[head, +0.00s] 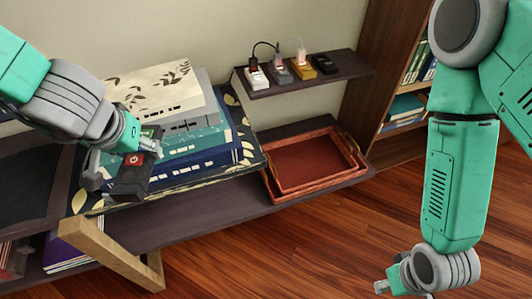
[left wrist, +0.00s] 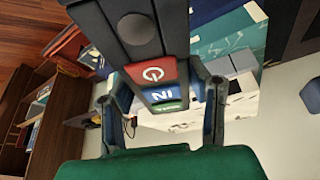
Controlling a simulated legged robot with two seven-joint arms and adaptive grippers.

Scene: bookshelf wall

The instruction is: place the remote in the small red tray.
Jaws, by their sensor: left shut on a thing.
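The remote (head: 131,179) is black with a red power button, a blue button and a green button at one end. My left gripper (head: 122,158) is shut on it and holds it in front of the book stack, at the left. In the left wrist view, the remote (left wrist: 140,32) sits between the two fingers of the left gripper (left wrist: 160,85). The small red tray (head: 315,165) is empty and appears nested in a larger red tray (head: 278,198), right of the held remote. My right gripper (head: 382,287) hangs low at the bottom right, empty-looking; its fingers are too small to judge.
A stack of books (head: 185,130) stands between the remote and the trays. A raised shelf (head: 335,77) above the trays holds several small devices with cables. A bookcase (head: 385,70) stands at the right. A wooden leg (head: 110,250) slants below the bench (head: 215,213).

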